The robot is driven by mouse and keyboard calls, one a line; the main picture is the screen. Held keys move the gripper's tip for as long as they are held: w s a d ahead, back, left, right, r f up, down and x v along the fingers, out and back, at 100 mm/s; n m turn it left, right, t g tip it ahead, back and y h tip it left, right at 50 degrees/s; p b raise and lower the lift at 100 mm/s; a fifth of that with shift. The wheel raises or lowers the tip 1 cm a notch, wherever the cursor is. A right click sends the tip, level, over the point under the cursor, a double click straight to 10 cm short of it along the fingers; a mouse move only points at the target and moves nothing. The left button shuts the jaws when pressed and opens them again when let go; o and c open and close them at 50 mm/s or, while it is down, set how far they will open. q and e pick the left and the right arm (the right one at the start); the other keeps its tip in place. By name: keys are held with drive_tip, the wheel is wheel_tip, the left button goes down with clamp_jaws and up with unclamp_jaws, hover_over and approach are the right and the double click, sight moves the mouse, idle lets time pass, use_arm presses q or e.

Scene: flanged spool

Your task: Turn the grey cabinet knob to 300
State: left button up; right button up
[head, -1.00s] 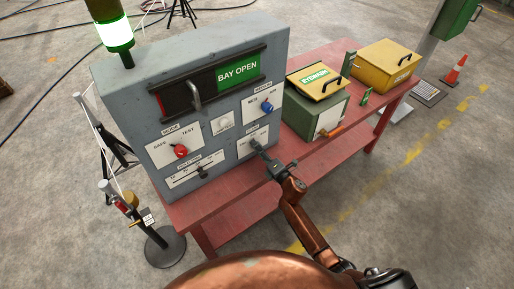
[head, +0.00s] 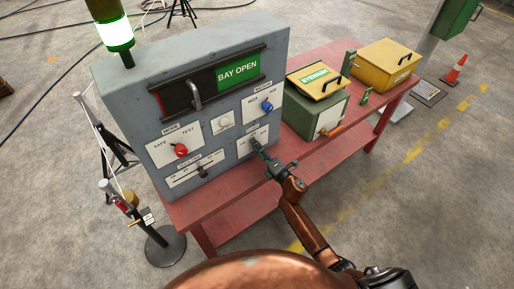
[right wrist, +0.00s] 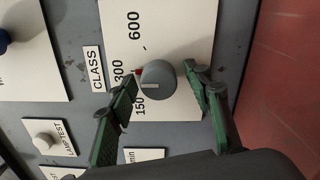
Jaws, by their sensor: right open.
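The grey knob (right wrist: 158,77) sits on a white CLASS plate (right wrist: 175,35) marked 150, 300 and 600. A pale line on the knob's face points left in the right wrist view, toward the space between 150 and 300; the exact reading is unclear. A small red mark shows beside the knob near 300. My right gripper (right wrist: 161,82) is open, with one finger on each side of the knob; I cannot tell whether either touches it. In the head view, my right gripper (head: 262,150) is at the grey cabinet (head: 130,110) and hides the knob. My left gripper is not in view.
The cabinet also carries a red mode knob (head: 180,150), a blue knob (head: 267,106), a lamp test button (right wrist: 42,139) and a slider (head: 202,171). Green and yellow boxes stand to the right on the red table (head: 300,160).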

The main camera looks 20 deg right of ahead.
drive_tip(key=v, duration=1.2)
idle(0.3)
